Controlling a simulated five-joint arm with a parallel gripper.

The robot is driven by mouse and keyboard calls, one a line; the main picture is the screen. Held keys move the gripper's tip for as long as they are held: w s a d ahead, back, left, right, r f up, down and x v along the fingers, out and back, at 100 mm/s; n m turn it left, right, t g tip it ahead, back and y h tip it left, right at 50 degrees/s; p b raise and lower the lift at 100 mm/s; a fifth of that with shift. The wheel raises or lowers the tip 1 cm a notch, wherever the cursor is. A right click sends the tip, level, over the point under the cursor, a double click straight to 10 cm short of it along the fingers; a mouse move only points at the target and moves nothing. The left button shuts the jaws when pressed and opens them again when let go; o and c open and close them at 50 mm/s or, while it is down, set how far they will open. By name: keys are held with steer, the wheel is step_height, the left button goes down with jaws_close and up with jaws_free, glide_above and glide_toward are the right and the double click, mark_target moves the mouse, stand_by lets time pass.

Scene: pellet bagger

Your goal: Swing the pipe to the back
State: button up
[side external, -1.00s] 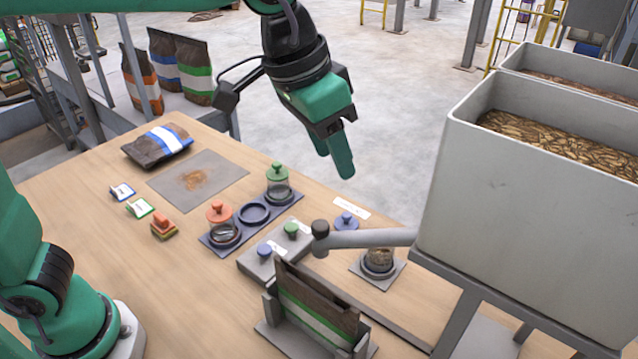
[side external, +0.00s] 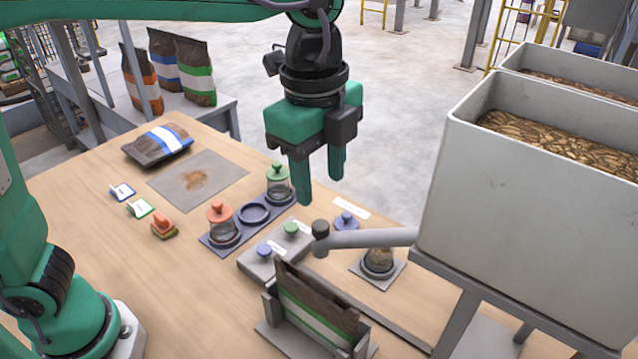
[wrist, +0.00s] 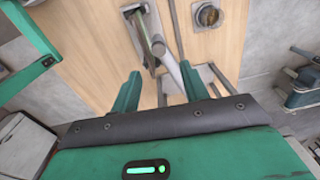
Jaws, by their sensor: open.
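The grey pipe (side external: 372,238) runs out to the left from the side of the near hopper (side external: 530,195). Its free end has a dark knob (side external: 320,230) and sits just above and behind the open brown bag (side external: 318,310) with white and green bands. My gripper (side external: 320,190) is open and empty, fingers pointing down, above the pipe's free end and apart from it in the picture. In the wrist view the pipe (wrist: 168,64) shows between and beyond my two open fingers (wrist: 160,72).
A glass jar of pellets (side external: 378,262) stands on a grey plate under the pipe. A filled bag (side external: 157,146) lies farther back.

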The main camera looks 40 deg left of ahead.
mark_target(321, 225)
steer(key=shift+s+m, duration=0.1)
steer(key=shift+m, duration=0.4)
steer(key=shift+f, duration=0.1)
steer(key=shift+f, duration=3.85)
steer(key=shift+c, duration=0.3)
jaws_close()
